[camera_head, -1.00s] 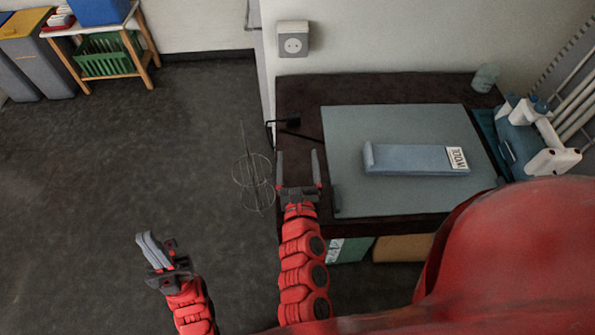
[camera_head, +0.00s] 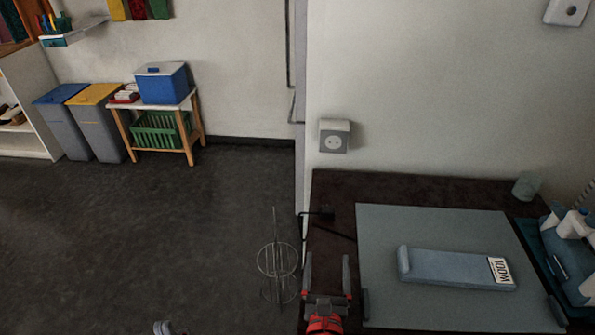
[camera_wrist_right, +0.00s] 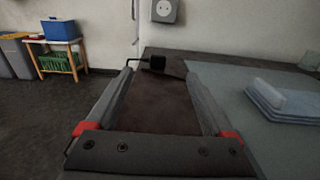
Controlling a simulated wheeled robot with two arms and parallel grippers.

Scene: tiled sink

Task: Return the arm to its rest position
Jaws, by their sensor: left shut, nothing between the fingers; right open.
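My right gripper (camera_head: 327,280) is open and empty over the left end of the dark counter (camera_head: 400,188), at the lower middle of the head view. In the right wrist view its two fingers (camera_wrist_right: 158,98) stand wide apart with only the dark counter top showing between them. My left gripper (camera_head: 162,328) barely shows at the bottom edge of the head view, to the left, over the floor. Only the tip of its shut fingers is visible; the rest of that arm is out of view.
A wire stand (camera_head: 277,262) is left of the right gripper. A black-headed rod (camera_head: 325,214) juts at the counter's left edge. Bottles (camera_head: 572,225) stand right.

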